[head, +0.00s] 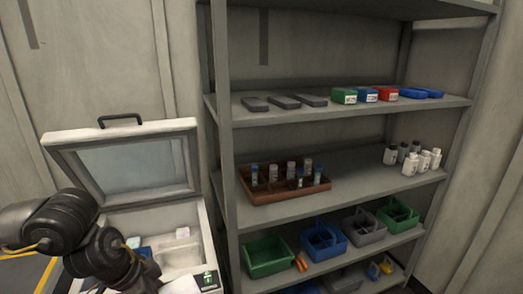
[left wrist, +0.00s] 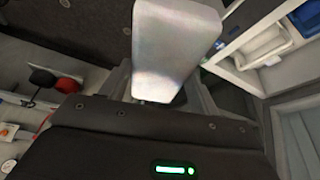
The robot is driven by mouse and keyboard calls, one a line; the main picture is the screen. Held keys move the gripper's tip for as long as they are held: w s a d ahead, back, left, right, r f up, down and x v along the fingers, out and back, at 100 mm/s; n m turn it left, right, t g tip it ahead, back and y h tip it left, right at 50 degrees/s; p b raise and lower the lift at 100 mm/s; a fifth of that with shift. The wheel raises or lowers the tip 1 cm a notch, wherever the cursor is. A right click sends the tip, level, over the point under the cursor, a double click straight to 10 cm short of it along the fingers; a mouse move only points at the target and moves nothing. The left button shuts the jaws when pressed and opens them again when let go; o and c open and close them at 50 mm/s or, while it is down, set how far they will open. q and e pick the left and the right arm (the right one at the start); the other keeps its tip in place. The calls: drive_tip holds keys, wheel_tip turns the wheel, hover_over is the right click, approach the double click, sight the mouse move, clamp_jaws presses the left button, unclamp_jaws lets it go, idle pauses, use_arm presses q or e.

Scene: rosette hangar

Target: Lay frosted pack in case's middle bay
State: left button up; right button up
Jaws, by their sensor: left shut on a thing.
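The frosted pack (left wrist: 175,45) is a pale, whitish block with rounded corners, held between the fingers of my left gripper (left wrist: 163,92) in the left wrist view. The case (head: 186,268) is at the lower left of the head view, white, with its lid (head: 135,170) raised. My left arm crosses its front left part and hides some of the inside. A blue item (head: 143,254) and pale items show inside; the bay walls are hard to make out. The held pack cannot be told apart in the head view. My right gripper is not in view.
A grey shelf rack (head: 285,220) stands right of the case. It holds a brown tray of vials (head: 285,195), white bottles (head: 410,168), small coloured boxes (head: 344,96) and bins, including a green bin (head: 268,268). The raised lid stands behind the case opening.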

use_arm(q)
drive_tip(key=s+f+n, duration=0.1)
drive_tip(key=f+n, duration=0.1)
drive_tip(key=f, duration=0.5)
drive_tip(key=s+f+n+t+y, duration=0.1)
drive_tip(key=s+f+n, duration=0.1)
drive_tip(key=f, duration=0.5)
drive_tip(key=shift+s+n, duration=0.3)
drive_tip(key=shift+n, duration=0.2)
